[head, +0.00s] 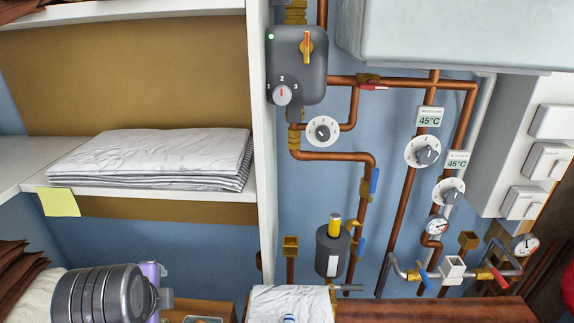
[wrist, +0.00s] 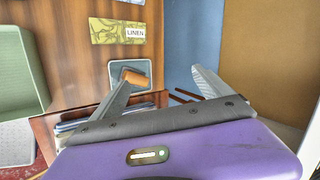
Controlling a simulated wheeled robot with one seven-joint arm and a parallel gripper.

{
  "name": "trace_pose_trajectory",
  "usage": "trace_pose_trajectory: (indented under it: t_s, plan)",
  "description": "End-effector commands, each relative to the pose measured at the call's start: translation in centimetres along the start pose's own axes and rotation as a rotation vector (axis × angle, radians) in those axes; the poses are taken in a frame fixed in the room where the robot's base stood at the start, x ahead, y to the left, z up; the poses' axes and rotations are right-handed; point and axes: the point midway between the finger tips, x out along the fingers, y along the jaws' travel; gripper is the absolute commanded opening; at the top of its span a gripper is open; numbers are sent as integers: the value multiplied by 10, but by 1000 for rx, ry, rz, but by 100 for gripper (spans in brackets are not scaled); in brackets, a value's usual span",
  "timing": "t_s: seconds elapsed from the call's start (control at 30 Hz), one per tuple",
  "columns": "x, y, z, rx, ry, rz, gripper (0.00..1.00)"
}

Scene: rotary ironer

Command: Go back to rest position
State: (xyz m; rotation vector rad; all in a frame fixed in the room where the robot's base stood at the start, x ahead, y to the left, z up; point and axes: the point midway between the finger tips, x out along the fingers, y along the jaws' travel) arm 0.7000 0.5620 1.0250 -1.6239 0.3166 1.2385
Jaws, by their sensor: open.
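My gripper (wrist: 159,70) shows in the wrist view, with its purple body at the bottom and two grey fingers spread wide apart. It is open, and nothing is held between the fingers. In the head view, a grey rounded part of my arm and a purple part show at the lower left, below the shelf; the fingers cannot be made out there. A folded stack of white and striped linen (head: 150,158) lies on the shelf (head: 110,196) in the head view, apart from my arm. No ironer can be made out.
Copper pipes, dials and a dark grey control box (head: 296,65) line the blue wall. White cloth (head: 290,303) lies at the bottom centre.

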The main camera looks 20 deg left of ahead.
Motion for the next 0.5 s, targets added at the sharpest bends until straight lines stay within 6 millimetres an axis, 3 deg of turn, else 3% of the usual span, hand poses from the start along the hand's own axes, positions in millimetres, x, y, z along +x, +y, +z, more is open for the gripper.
trace_pose_trajectory:
  t_s: [0.1,0.23,0.37,0.5]
  plan:
    - [7,-27,-48,-191,68,-191,89]
    - [4,-47,-107,-421,189,-379,89]
    - [-8,-50,-166,-646,338,-521,89]
    - [-25,-35,-217,-860,492,-619,89]
